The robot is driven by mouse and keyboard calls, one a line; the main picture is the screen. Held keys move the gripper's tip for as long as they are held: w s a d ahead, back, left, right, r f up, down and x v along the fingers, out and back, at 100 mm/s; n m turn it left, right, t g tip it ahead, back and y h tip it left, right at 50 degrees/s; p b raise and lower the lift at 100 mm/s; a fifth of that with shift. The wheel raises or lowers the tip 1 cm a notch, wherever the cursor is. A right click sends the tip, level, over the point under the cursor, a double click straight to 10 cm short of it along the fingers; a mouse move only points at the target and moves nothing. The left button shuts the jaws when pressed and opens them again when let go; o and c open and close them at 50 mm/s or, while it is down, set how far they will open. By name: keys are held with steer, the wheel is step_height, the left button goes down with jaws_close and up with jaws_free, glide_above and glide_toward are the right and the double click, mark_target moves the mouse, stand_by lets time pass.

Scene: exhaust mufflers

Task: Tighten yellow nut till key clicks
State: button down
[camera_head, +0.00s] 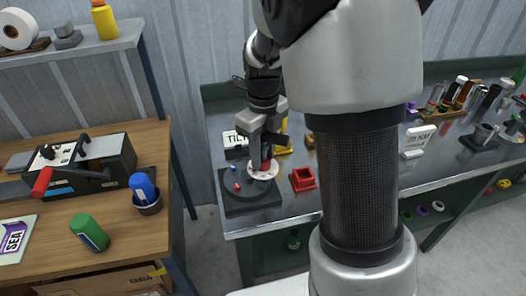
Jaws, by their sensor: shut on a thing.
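My gripper (263,158) points down over a black square plate (250,204) at the left end of the metal bench. It is shut on a dark and red upright tool (266,161), perhaps the key, mostly hidden by the fingers. The tool's lower end is at a white round disc (262,171) on the plate; I cannot tell whether they touch. A small red piece (237,187) and a small blue piece (234,168) sit on the plate, left of the disc. I cannot make out a yellow nut. A yellow thing (284,139) stands behind the gripper, partly hidden.
A red open holder (303,179) stands right of the plate. A white sign (233,139) stands behind it. My arm hides the bench's middle. A wooden table (113,231) at left bears a black device (85,165) and green and blue cylinders.

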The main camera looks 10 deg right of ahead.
steer(key=shift+r, duration=0.1)
steer(key=shift+r+p, duration=3.4)
steer(key=shift+r, duration=0.05)
